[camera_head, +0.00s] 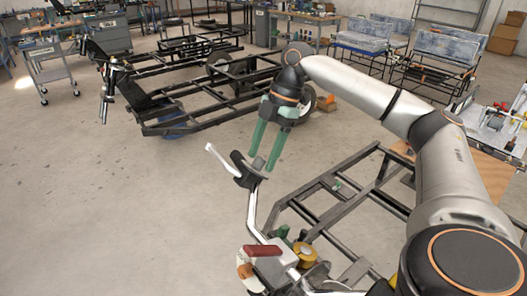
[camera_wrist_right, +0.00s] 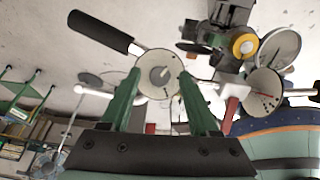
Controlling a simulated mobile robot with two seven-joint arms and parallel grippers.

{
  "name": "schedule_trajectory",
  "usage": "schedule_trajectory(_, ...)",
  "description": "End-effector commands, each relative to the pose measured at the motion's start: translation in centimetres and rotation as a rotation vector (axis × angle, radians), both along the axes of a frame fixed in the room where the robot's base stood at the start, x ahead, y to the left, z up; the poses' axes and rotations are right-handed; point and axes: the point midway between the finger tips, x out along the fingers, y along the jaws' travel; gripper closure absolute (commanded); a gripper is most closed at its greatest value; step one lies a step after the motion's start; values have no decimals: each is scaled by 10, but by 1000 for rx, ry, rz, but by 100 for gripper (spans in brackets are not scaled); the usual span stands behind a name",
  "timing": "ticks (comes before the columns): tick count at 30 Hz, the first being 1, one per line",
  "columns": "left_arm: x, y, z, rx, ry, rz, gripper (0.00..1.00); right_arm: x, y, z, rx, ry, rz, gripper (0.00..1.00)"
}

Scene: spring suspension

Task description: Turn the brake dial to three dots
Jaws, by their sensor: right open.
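In the right wrist view, a round pale grey dial (camera_wrist_right: 158,84) with a small central notch sits between my right gripper's two green fingertips (camera_wrist_right: 160,76). The fingers are apart; I cannot tell whether they touch its rim. A black grip (camera_wrist_right: 100,31) extends to its upper left. I cannot read any dot setting. In the head view, my right gripper (camera_head: 263,164) points down at a dark handlebar fitting (camera_head: 244,170) with a white lever (camera_head: 220,161). My left gripper is not in view.
A silver bent bar (camera_head: 252,212) runs from the fitting down to a red-handled part (camera_head: 262,251) and a yellow round part (camera_head: 304,253). A dark metal frame (camera_head: 330,232) lies at right. A larger chassis (camera_head: 205,95) stands behind. The floor at left is clear.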

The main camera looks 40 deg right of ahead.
Motion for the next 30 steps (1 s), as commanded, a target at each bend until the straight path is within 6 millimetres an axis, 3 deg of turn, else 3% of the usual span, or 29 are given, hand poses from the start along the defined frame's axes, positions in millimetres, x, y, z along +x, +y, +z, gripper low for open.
schedule_trajectory(2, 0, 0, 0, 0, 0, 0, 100, 0, 0, 0, 0, 0, 0, 40)
schedule_trajectory(18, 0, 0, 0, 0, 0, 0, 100, 0, 0, 1, 0, 0, 0, 100)
schedule_trajectory(30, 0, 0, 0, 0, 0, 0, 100, 0, 0, 1, 2, 8, -7, 100)
